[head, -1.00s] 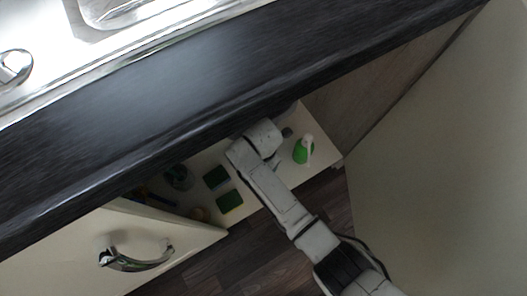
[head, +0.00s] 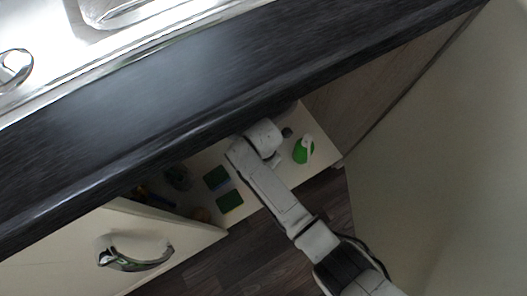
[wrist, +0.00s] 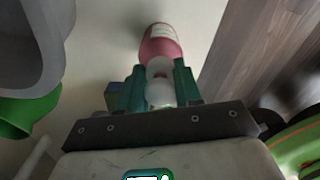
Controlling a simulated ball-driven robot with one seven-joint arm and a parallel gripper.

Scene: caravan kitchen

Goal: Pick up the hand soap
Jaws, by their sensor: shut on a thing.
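In the wrist view a pink bottle with a pale label (wrist: 161,45), which looks like the hand soap, lies beyond the fingers. Its white top (wrist: 160,84) sits between them. My gripper (wrist: 160,88) is shut on this white top. In the head view my wrist (head: 258,140) reaches under the dark counter edge into the open cabinet; the fingers and the pink bottle are hidden there.
A green bottle with a white top (head: 303,150) stands right of my wrist. Two green sponges (head: 222,188) lie to the left. The dark worktop (head: 200,105) overhangs the shelf. The cabinet door with a metal handle (head: 135,260) is at lower left.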

